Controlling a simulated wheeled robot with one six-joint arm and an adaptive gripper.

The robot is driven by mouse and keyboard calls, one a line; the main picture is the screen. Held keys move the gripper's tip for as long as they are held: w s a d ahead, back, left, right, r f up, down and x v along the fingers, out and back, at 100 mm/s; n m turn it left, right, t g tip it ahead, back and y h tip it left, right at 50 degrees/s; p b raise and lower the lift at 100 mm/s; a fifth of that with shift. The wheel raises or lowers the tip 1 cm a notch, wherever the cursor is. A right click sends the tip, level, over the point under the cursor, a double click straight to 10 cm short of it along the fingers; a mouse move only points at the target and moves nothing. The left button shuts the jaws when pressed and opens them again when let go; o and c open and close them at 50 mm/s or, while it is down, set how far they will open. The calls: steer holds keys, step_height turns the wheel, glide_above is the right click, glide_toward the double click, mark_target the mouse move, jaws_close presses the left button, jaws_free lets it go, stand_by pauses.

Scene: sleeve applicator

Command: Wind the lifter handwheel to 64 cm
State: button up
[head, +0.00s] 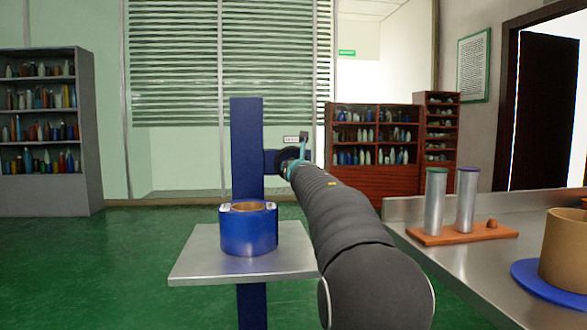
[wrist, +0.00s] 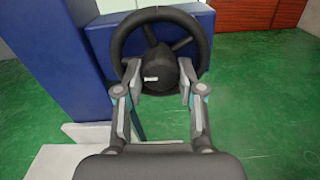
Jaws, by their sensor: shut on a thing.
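The black handwheel (wrist: 117,45) faces me in the wrist view, with a round hub and a small white mark on it. It sits on the side of the blue lifter column (head: 246,150). My gripper (wrist: 160,74) is shut on the handwheel, one finger on each side of its hub at the lower rim. In the head view my arm mostly hides the wheel. A small label (head: 292,139) stands above it, too small to read. The lifter's metal platform (head: 195,264) carries a blue cylinder (head: 248,232) with a tan inner ring.
A metal bench (head: 450,270) at the right bears an orange board (head: 440,237) with two silver tubes, and a tan cylinder (head: 565,252) on a blue disc. Shelves stand along the back and left. The green floor left of the lifter is clear.

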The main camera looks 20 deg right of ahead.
steer(key=shift+d+n, duration=0.2)
steer(key=shift+n, duration=9.9)
steer(key=shift+r, duration=0.1)
steer(key=o, duration=1.1)
steer(key=shift+o, duration=0.2)
steer(key=shift+r, duration=0.1)
